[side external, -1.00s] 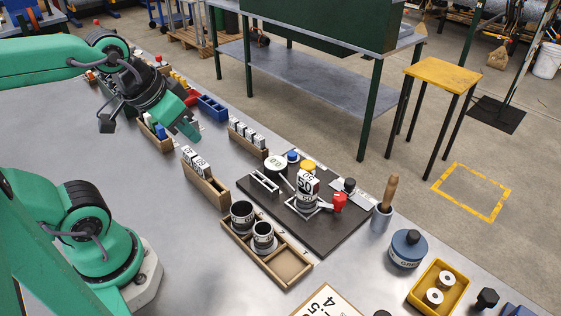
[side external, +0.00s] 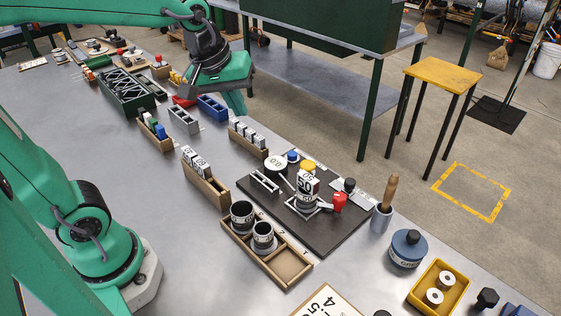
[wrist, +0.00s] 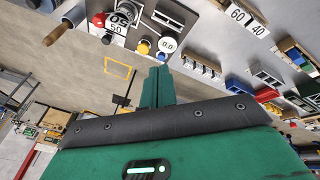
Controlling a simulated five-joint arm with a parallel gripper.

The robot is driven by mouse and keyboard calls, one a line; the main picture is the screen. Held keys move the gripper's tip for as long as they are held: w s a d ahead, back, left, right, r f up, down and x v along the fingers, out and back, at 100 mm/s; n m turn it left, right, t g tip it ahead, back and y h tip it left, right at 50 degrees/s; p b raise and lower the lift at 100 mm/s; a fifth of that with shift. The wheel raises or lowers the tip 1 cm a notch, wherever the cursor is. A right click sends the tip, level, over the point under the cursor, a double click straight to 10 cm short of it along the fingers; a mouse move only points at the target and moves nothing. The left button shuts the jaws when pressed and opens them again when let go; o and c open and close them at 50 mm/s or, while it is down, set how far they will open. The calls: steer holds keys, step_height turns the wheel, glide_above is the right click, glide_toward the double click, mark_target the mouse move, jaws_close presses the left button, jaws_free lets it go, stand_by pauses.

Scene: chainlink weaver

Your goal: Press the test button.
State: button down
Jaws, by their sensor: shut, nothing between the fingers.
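A black test board (side external: 325,238) lies on the grey bench. Along its far side are a blue button (side external: 292,155), a yellow button (side external: 308,165), a round dial (side external: 275,163) reading 0.0, and a black knob (side external: 349,185). I cannot tell by label which is the test button. A black-and-white block marked 50 (side external: 307,190) stands on the board beside a red handle (side external: 339,202). My gripper (side external: 238,110) is shut and empty, in the air left of and beyond the board. In the wrist view its fingertips (wrist: 158,69) appear just below the blue button (wrist: 161,56).
A wooden tray with black cups (side external: 270,262) stands before the board. Wooden racks of tags (side external: 205,178) and a blue bin (side external: 212,107) lie to the left. The air over the board is clear.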

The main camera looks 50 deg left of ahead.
steer(key=w+f+n+g, duration=0.1)
steer(key=w+f+n, duration=0.1)
steer(key=w+n, duration=0.45)
steer(key=n+g, duration=0.1)
steer(key=n, duration=0.3)
glide_above(307, 163)
steer(key=s, duration=0.3)
steer(key=shift+s+a+f, duration=0.1)
steer(key=shift+f, duration=1.3)
steer(key=shift+s+a+f, duration=0.1)
steer(key=shift+f, duration=1.25)
steer(key=shift+f, duration=0.15)
steer(key=w+f, duration=0.1)
steer(key=f, duration=0.3)
steer(key=w+f, duration=0.1)
steer(key=f, duration=0.8)
steer(key=shift+w+d+f, duration=0.2)
steer(key=shift+w+f, duration=0.05)
steer(key=shift+w, duration=0.15)
